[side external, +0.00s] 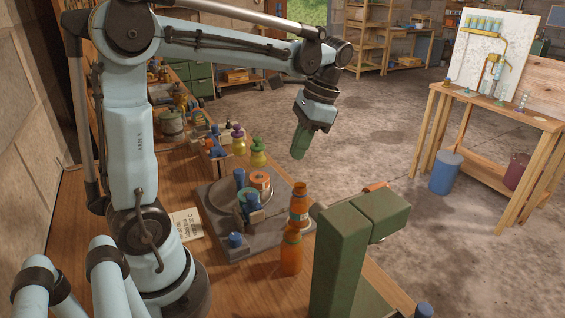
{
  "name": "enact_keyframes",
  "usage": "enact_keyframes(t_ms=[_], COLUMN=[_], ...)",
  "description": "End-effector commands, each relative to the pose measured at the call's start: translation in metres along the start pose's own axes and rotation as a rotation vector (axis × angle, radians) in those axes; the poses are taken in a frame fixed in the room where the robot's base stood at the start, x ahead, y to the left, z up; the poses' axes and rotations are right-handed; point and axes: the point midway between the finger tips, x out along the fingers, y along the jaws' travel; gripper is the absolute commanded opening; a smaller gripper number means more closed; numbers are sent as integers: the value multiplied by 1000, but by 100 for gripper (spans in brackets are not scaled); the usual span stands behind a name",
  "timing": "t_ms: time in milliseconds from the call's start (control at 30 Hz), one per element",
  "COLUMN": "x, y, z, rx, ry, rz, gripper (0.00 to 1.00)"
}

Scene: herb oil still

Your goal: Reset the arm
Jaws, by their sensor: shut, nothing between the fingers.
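My gripper (300,145) shows in the side external view at the end of my light blue arm. It points down, with its green fingers together and empty. It hangs in the air above the right side of the wooden bench (185,262), apart from the objects there. A grey tray (212,212) with a round plate stands on the bench below and to the left of it. Blue pieces and an orange ring (260,181) are on the tray. An orange bottle (291,252) stands at the tray's right front.
A green block-shaped stand (341,257) rises at the right front. Yellow (258,154) and purple-topped bottles stand behind the tray. A paper card (186,224) lies left of it. A wooden side table (500,113) and a blue bin (445,173) stand across the open floor.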

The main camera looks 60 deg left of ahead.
Motion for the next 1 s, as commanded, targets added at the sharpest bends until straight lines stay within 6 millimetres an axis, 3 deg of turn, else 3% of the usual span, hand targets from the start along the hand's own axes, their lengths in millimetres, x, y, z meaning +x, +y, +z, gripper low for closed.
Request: enact_keyframes(t_ms=[600,800,1000], x=[27,33,34], y=[77,90,93], z=[3,2,1], rx=[-206,-253,-265], ry=[739,890,929], rz=[-53,-20,-9], gripper=[0,0,0])
